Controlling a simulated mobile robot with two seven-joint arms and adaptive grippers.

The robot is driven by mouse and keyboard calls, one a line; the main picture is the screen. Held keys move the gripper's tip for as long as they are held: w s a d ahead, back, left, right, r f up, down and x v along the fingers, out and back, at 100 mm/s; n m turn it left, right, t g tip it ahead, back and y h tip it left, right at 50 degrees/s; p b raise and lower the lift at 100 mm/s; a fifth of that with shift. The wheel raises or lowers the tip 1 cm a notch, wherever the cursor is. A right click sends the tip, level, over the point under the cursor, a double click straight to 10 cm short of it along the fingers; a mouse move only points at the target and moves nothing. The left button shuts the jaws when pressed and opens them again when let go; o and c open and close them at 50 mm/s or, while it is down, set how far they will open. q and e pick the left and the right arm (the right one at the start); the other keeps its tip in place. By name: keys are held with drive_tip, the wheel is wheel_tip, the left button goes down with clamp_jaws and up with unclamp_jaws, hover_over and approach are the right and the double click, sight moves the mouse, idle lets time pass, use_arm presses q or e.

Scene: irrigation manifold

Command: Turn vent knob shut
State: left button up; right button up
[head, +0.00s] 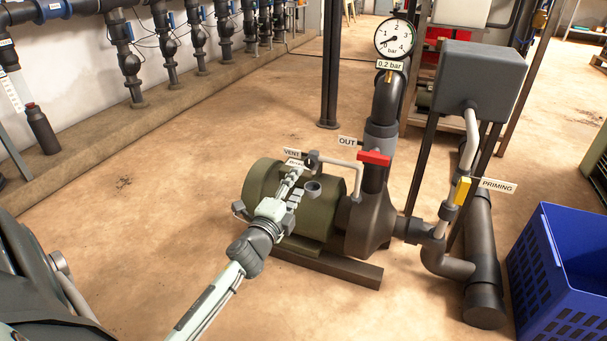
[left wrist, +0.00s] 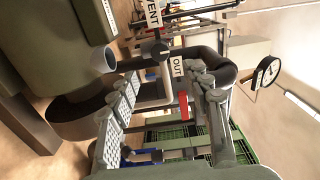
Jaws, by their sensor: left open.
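The vent knob (head: 313,158) is a small dark grey knob on a thin pale pipe above the green pump motor. In the left wrist view the vent knob (left wrist: 160,49) lies beyond the fingertips, beside the VENT label (left wrist: 153,13). The VENT label (head: 292,153) also shows in the head view. My left gripper (head: 293,173) reaches over the motor, close to the knob on its left. In the left wrist view its fingers (left wrist: 166,80) are spread, with nothing gripped between them. The knob appears apart from both fingers. My right gripper is not in view.
A red-handled valve (head: 375,158) sits on the OUT pipe, under a gauge (head: 395,38) labelled 0.2 bar. A grey open cup (head: 313,188) stands just below the knob. A yellow priming handle (head: 462,190) and blue crate (head: 560,275) are at right.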

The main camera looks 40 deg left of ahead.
use_arm(q)
drive_tip(key=v, duration=0.3)
drive_tip(key=shift+w, duration=0.1)
idle(0.4)
